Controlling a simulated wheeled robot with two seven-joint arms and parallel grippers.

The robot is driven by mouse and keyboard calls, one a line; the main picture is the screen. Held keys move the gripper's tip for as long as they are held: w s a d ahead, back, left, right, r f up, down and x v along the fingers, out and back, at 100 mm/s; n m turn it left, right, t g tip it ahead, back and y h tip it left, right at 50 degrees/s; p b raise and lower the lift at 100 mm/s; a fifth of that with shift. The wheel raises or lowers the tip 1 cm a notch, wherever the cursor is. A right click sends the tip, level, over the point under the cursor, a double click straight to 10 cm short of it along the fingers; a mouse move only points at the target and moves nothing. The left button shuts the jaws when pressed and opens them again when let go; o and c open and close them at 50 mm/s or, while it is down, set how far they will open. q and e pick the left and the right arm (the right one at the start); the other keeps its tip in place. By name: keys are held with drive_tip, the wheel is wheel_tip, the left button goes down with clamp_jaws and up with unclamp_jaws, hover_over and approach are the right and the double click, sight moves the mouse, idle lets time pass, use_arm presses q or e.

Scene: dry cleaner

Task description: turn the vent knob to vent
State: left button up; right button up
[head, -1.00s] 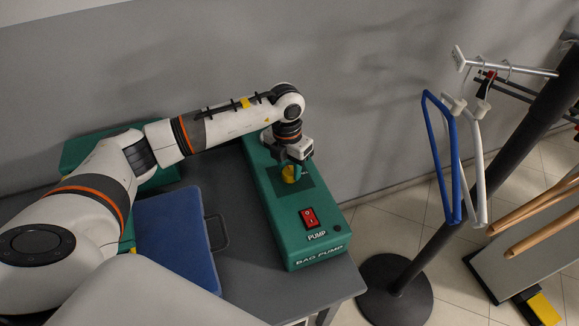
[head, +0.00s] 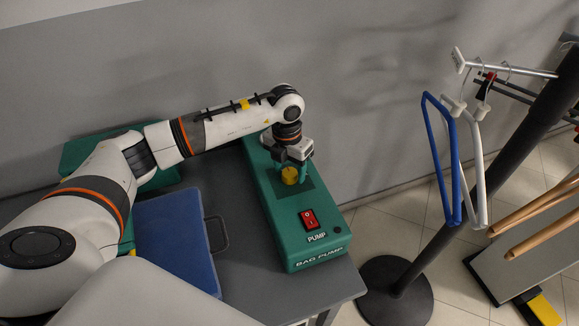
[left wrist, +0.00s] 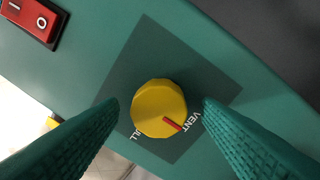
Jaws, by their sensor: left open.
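The vent knob (head: 289,176) is yellow and sits on a dark square on the green bag pump (head: 269,211). In the left wrist view, the knob (left wrist: 156,100) has a red pointer mark aimed to the lower right, beside the end of the white word VENT (left wrist: 188,123). My left gripper (left wrist: 159,104) is open, with one finger on each side of the knob and visible gaps. In the head view, the left gripper (head: 292,166) is over the knob. My right gripper is out of view.
A red pump switch (head: 309,219) is in front of the knob. A blue case (head: 178,236) lies left of the pump on the grey table (head: 262,287). A stand (head: 411,273) with blue and white hangers (head: 441,155) is at the right.

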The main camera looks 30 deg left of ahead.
sight(288, 170)
use_arm(q)
drive_tip(key=shift+r, duration=0.1)
wheel_tip(288, 170, up, 12)
drive_tip(key=b, duration=0.2)
drive_tip(key=shift+a, duration=0.35)
